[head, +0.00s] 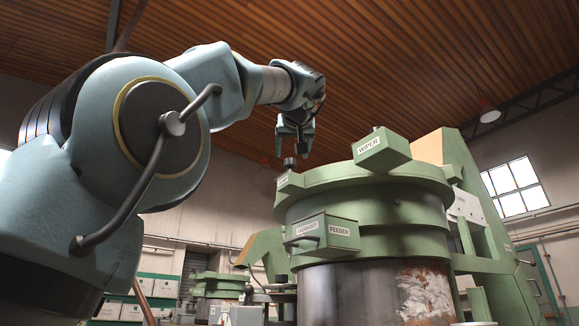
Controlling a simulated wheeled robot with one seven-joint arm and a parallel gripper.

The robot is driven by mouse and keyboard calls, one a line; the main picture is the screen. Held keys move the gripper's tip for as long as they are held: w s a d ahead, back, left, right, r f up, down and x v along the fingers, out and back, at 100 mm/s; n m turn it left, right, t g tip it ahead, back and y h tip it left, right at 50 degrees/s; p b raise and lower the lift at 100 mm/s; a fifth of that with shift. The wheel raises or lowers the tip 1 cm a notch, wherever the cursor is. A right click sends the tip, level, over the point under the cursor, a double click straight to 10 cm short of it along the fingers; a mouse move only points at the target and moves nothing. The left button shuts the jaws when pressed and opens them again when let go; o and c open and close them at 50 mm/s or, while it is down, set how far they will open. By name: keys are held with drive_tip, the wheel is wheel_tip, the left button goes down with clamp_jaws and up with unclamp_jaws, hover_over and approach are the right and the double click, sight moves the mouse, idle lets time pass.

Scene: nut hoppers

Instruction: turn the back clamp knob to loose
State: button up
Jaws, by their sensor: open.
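A black knob (289,163) stands on a small green block (290,183) at the left rim of the large green hopper (370,208). The block carries a small label that I cannot read, so I cannot tell for sure that this is the back clamp knob. My gripper (295,148) points down above the knob, with its jaws open and nothing visible between them. It looks close to the knob, but the depth gap is hard to judge. The knob's turned position cannot be made out.
A green box marked WIPER (382,151) rises from the hopper's top rim. A green frame (490,220) stands at right. Smaller machinery (220,285) sits behind at lower left.

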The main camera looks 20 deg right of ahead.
sight(289, 167)
drive_tip(key=p+x, duration=0.6)
drive_tip(key=x, duration=0.2)
drive_tip(key=shift+r, duration=0.15)
drive_tip(key=shift+w+d+p, duration=0.15)
drive_tip(key=shift+w+p, duration=0.2)
drive_tip(key=shift+w, duration=0.3)
drive_tip(key=shift+f, duration=0.25)
clamp_jaws()
idle(0.4)
